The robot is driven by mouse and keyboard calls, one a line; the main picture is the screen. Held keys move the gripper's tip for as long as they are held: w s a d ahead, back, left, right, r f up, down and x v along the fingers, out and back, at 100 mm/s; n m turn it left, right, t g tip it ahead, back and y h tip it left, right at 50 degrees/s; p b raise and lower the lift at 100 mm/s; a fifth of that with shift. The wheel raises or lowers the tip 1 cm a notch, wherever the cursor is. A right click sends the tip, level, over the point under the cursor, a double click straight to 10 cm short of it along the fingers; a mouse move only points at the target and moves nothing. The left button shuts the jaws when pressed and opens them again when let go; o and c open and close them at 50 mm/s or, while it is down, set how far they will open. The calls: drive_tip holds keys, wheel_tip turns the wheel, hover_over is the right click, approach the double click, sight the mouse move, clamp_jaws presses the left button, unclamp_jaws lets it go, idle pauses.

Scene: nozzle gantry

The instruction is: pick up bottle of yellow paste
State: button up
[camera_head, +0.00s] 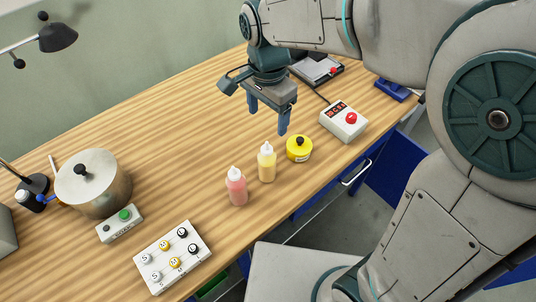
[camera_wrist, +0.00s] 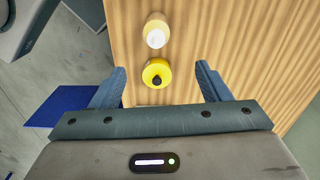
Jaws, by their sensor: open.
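The bottle of yellow paste (camera_head: 266,165) stands upright on the wooden table, with a pale nozzle cap. It also shows from above in the wrist view (camera_wrist: 156,30), beyond the yellow pot. A pink bottle (camera_head: 236,188) stands to its left in the head view. A yellow round pot with a black knob (camera_head: 299,148) stands to its right; in the wrist view the pot (camera_wrist: 157,74) lies between my fingers' directions. My gripper (camera_head: 268,118) is open and empty above the table, behind the bottle in the head view; its fingers also show in the wrist view (camera_wrist: 160,85).
A white box with a red button (camera_head: 343,122) stands right of the pot. A metal pot (camera_head: 93,183), a green-button box (camera_head: 120,224) and a white panel with several knobs (camera_head: 172,257) stand at the left. A lamp (camera_head: 57,37) hangs over the upper left. The table's middle is clear.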

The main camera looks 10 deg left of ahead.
sight(267, 148)
wheel_tip(267, 148, down, 7)
drive_tip(key=shift+r, duration=0.1)
drive_tip(key=shift+s+f+p, duration=0.25)
drive_tip(key=shift+f+p, duration=0.15)
drive_tip(key=shift+f, duration=0.25)
wheel_tip(267, 148, down, 4)
drive_tip(key=shift+s+f+p, duration=0.1)
drive_tip(key=shift+s+p, duration=0.05)
drive_tip(key=shift+p, duration=0.15)
clamp_jaws()
